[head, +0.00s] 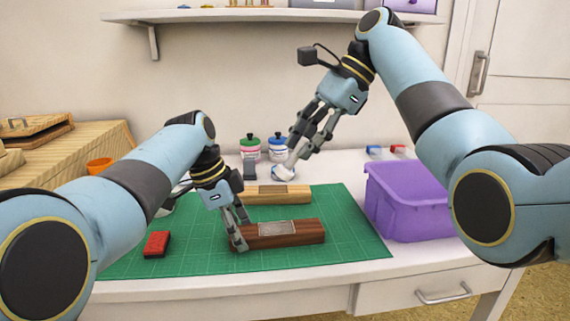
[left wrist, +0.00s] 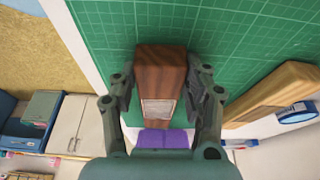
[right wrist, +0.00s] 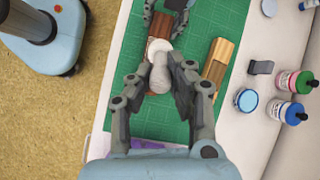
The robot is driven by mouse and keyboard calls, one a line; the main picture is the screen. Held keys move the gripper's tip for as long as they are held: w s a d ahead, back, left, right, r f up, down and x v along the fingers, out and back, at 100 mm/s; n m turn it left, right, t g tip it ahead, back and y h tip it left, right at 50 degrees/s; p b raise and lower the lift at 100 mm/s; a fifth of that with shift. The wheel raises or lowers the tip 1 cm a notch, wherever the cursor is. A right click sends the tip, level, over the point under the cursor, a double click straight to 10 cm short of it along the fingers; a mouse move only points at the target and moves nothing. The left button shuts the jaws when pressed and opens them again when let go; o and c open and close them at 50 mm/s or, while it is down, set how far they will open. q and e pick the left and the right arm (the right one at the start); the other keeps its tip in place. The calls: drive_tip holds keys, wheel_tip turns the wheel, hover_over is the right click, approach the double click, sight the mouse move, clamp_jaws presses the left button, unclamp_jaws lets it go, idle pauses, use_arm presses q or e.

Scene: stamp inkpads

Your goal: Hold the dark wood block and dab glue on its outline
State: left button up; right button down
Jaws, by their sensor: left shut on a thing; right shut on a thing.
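The dark wood block (head: 300,237) lies on the green cutting mat (head: 340,262), with a pale grey rectangle (head: 278,228) on its top. My left gripper (head: 240,235) is shut on the block's left part, and the left wrist view shows the block (left wrist: 160,68) between its fingers (left wrist: 160,90). My right gripper (head: 300,145) is raised behind the block. It is shut on a pale dabber (right wrist: 159,78) with a round white end. In the head view the dabber's lower end overlaps a small blue-and-white pot (head: 284,176), so I cannot tell whether they touch.
A light wood block (head: 295,194) lies behind the dark one. A red pad (head: 157,243) is at the mat's left. A purple bin (head: 410,205) stands right. Bottles with green (head: 250,139) and blue (head: 278,139) caps stand at the back. The mat's front right is clear.

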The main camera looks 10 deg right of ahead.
drive_tip(key=f, duration=0.4)
drive_tip(key=shift+w+d, duration=0.35)
drive_tip(key=shift+w, duration=0.05)
